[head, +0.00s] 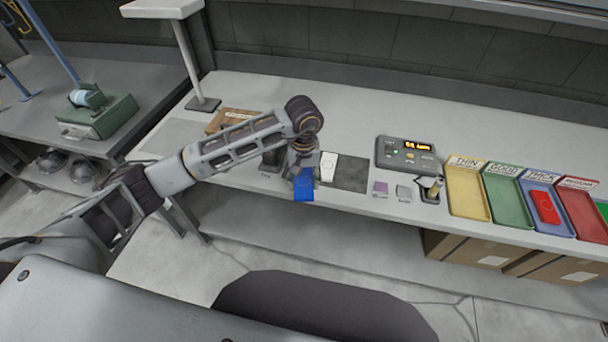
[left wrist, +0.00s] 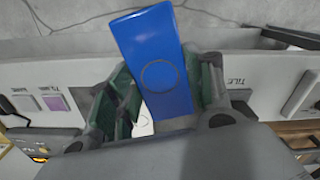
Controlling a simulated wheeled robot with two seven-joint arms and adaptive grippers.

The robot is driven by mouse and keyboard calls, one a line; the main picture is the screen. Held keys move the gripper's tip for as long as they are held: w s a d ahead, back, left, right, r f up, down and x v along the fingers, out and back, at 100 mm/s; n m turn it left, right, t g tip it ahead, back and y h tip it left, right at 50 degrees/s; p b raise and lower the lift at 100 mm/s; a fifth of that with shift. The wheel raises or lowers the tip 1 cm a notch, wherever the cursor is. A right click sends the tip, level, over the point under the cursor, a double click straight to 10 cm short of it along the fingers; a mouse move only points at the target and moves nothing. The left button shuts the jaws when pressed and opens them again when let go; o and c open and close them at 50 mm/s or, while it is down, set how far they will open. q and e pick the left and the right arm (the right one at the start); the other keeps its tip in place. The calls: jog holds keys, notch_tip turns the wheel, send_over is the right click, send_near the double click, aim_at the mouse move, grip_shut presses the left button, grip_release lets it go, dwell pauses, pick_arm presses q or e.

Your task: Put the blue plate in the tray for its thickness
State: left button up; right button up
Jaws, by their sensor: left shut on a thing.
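My left gripper (head: 303,168) is shut on the blue plate (head: 304,188), held over the bench's front edge. In the left wrist view the blue plate (left wrist: 158,62), marked with a ring, sits between the green-padded fingers. The trays stand in a row on the right: yellow THIN (head: 464,204), green GOOD (head: 506,210), blue THICK (head: 563,226) and a red one (head: 588,218) whose label is hard to read. A red plate (head: 545,207) lies in the blue tray. My right gripper is not in view.
A grey gauge box (head: 405,155) with a lit orange display, too small to read surely, stands left of the trays. A purple square (head: 381,188) and a post on a base (head: 203,104) are also there.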

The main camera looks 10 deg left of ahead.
pick_arm(q)
jog(key=shift+s+a+f+m, duration=0.15)
jog(key=shift+s+f+m, duration=0.15)
jog(key=shift+m, duration=0.5)
jog(key=shift+s+a+f+m, duration=0.25)
jog(key=shift+a+f+m, duration=0.15)
jog(key=shift+f+m, duration=0.25)
jog(key=s+a+f, duration=0.1)
jog(key=a+f, duration=0.2)
jog(key=a, duration=0.6)
jog(key=shift+s+a, duration=0.25)
